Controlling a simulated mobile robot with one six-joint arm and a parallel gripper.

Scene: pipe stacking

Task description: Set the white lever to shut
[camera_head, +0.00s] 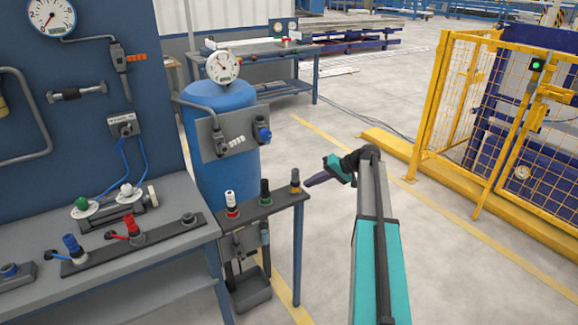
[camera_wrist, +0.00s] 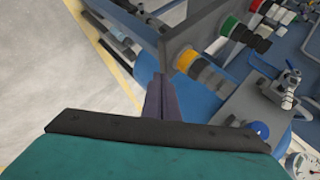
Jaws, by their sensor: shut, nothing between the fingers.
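A pale, ribbed lever-like handle (camera_head: 233,142) sits on a valve on the grey plate (camera_head: 209,147) fixed to the blue tank (camera_head: 227,178). It looks like the white lever; its setting is too small to tell. The wrist view shows the same plate with a light grey valve (camera_wrist: 288,88) at the right and a blue knob (camera_wrist: 257,130) below it. My gripper (camera_head: 308,183) is shut and empty, with dark purple fingers, right of the small stand and well apart from the lever. Its fingers (camera_wrist: 158,82) point up the middle of the wrist view.
The small stand (camera_head: 262,206) carries white, green and yellow-banded black fittings, the yellow one (camera_head: 295,182) close to my fingertips. A workbench (camera_head: 185,247) with hoses stands left. A yellow fence (camera_head: 500,110) stands right.

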